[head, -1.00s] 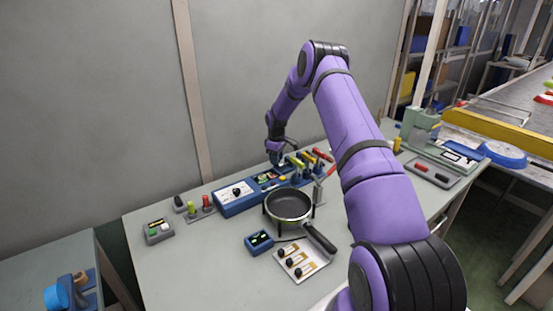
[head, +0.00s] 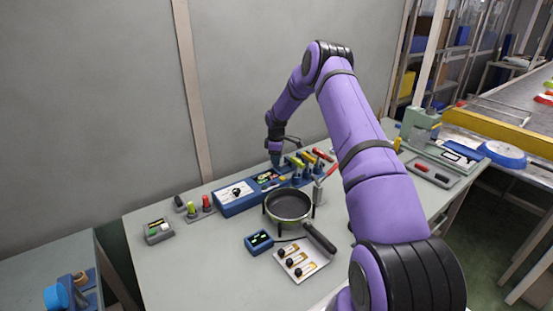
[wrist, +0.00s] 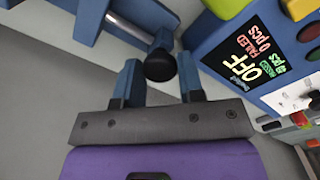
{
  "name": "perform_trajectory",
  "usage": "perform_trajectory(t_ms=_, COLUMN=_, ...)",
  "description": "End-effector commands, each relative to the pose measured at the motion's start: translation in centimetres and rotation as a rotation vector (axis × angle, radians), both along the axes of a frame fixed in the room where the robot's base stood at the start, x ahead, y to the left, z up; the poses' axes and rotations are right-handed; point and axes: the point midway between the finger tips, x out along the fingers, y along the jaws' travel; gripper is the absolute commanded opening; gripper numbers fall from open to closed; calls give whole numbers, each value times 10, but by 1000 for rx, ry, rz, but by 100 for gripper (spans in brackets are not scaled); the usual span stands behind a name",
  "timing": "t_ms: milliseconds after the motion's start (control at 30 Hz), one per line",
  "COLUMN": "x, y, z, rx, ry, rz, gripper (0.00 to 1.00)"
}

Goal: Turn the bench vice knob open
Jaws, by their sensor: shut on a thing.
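The blue bench vice (wrist: 88,18) is at the upper left of the wrist view. Its silver screw (wrist: 128,28) runs to a round black knob (wrist: 160,65). The knob sits between the two blue fingers of my gripper (wrist: 160,82), which is shut on it. In the head view my gripper (head: 275,160) points down at the back of the workbench, behind the blue control box. There the vice is small and partly hidden, and the knob cannot be made out.
The blue control box (wrist: 221,45) with a lit display is close to the right finger. Several coloured-handled levers (head: 306,162) stand right of my gripper in the head view. A pan (head: 290,205) rests on a stand in front. The bench's front left is clear (head: 190,275).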

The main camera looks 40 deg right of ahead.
Motion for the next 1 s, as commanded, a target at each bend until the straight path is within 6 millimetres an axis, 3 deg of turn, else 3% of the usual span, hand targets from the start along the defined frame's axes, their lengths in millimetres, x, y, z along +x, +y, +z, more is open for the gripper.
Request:
perform_trajectory(t_ms=33, x=1, y=-1, z=1, rx=-1, ry=-3, rz=0, gripper=12)
perform_trajectory(t_ms=67, x=1, y=-1, z=1, rx=-1, ry=-3, rz=0, gripper=38)
perform_trajectory(t_ms=167, x=1, y=-1, z=1, rx=-1, ry=-3, rz=0, gripper=61)
perform_trajectory(t_ms=567, x=0, y=0, z=8, rx=-1, ry=-1, rz=-1, gripper=61)
perform_trajectory(t_ms=1000, x=1, y=0, z=84, rx=-1, ry=-3, rz=1, gripper=61)
